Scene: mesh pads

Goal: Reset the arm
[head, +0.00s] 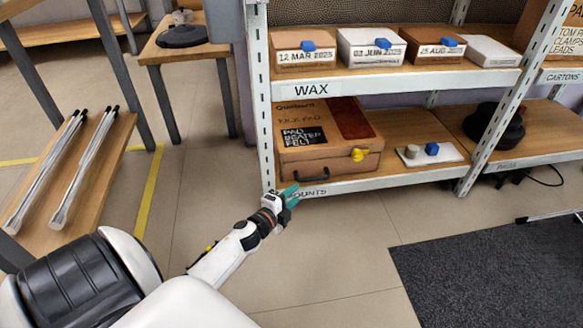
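My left arm comes in from the lower left. My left gripper (288,196) has teal fingertips and is in front of the lower shelf's front edge, beside the shelf's left upright and below the wooden case. The fingers are small and seen at an angle, so I cannot tell whether they are open or shut. I see no object in them. My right gripper is not in view.
A metal rack (262,110) holds boxes (300,50) with blue blocks above. A wooden case (322,140) and white plate (428,154) sit below. A low bench (88,190) with rods stands left. A dark mat (490,270) lies right. The floor between is clear.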

